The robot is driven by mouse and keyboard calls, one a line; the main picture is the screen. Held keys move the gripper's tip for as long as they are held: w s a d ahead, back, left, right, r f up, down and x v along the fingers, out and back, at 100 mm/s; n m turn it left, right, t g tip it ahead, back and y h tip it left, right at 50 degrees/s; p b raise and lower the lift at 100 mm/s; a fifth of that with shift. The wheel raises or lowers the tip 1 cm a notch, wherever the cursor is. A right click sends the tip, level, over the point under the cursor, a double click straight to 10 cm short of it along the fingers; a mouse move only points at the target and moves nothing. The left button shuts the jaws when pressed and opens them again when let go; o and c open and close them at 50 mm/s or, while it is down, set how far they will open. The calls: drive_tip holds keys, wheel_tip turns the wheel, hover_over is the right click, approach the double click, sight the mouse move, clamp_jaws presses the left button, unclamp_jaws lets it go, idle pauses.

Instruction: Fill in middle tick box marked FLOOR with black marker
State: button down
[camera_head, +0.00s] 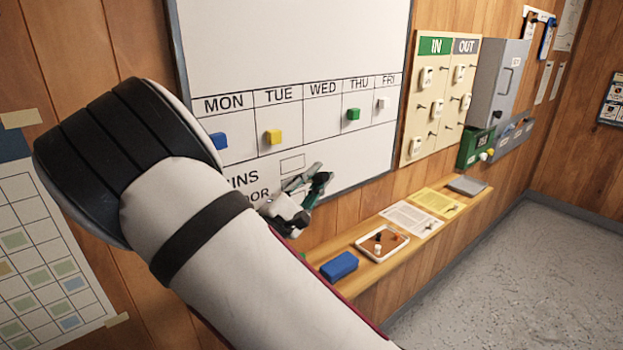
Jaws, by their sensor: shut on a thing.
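The whiteboard (290,60) hangs on the wood wall, with day columns above and a list of tick boxes below. The top tick box (292,163) is empty, beside a word ending in "INS". The label ending in "OOR" (256,196) is partly covered by my arm. The box beside it is largely hidden behind my gripper (318,184). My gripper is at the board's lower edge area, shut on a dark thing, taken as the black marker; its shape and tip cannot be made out. Whether it touches the board cannot be told.
Below the board a wooden ledge (361,279) holds a blue block (339,266), a small tray (361,245) of small items and paper sheets (411,219). Blue, yellow, green and white magnets sit on the board. An IN/OUT board (411,117) hangs to the right.

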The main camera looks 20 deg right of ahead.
drive_tip(key=shift+d, duration=0.15)
drive_tip(key=shift+w+d, duration=0.4)
drive_tip(key=shift+d, duration=0.45)
drive_tip(key=shift+w+d, duration=0.2)
drive_tip(key=shift+d, duration=0.35)
drive_tip(key=shift+w+d, duration=0.15)
drive_tip(key=shift+d, duration=0.35)
drive_tip(key=shift+s+p, duration=0.1)
drive_tip(key=shift+p, duration=0.35)
idle(0.3)
drive_tip(key=shift+p, duration=0.6)
drive_tip(key=shift+a, duration=0.15)
idle(0.4)
